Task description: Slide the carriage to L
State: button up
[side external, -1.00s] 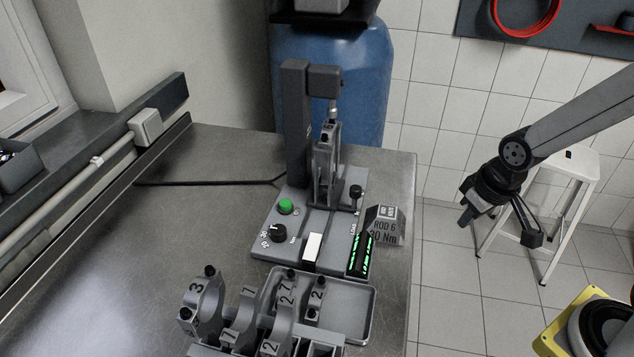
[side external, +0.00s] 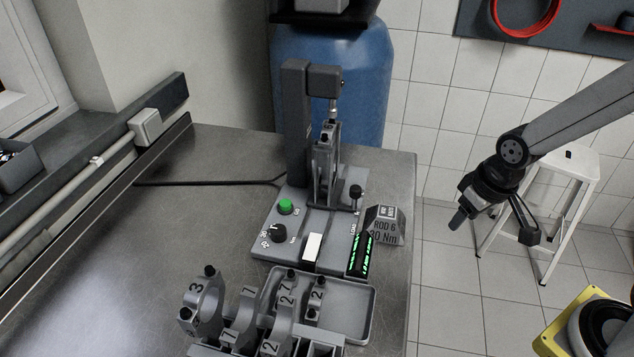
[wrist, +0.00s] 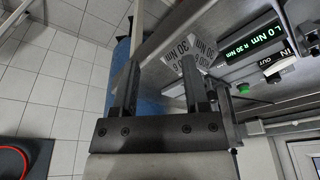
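A grey machine (side external: 270,246) with an upright column stands on the steel bench in the side view. A grey rod (side external: 326,165) stands upright under its spindle head (side external: 325,81); the carriage beneath it is hard to tell apart from the base. A black-knobbed lever (side external: 356,192) rises right of the rod. The green display (wrist: 253,44) in the wrist view reads L 0 Nm and R 30 Nm. My gripper (side external: 493,227) is open and empty, off the bench to the right of the machine. Its two fingers are apart in the wrist view (wrist: 162,92).
A sign (side external: 384,226) reading ROD 6, 30 Nm stands beside the machine. A tray (side external: 368,320) and several numbered rods and caps (side external: 243,318) lie in front. A white stool (side external: 570,168) stands behind my gripper. Bare bench lies to the left.

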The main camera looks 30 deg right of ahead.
jog(key=shift+o, duration=0.4)
jog(key=shift+w+a+r, duration=0.1)
jog(key=shift+w, duration=0.3)
notch_tip(320, 180, up, 4)
jog(key=g, duration=0.2)
send_over(356, 187)
jog(key=shift+s+d+f, duration=0.2)
jog(key=shift+s+d, duration=0.15)
jog(key=shift+s, duration=0.1)
jog(key=shift+w+a+r+g, duration=0.1)
jog(key=shift+w+a+g, duration=0.2)
jog(key=shift+w+a, duration=0.15)
jog(key=shift+f, duration=3.9)
grip_shut()
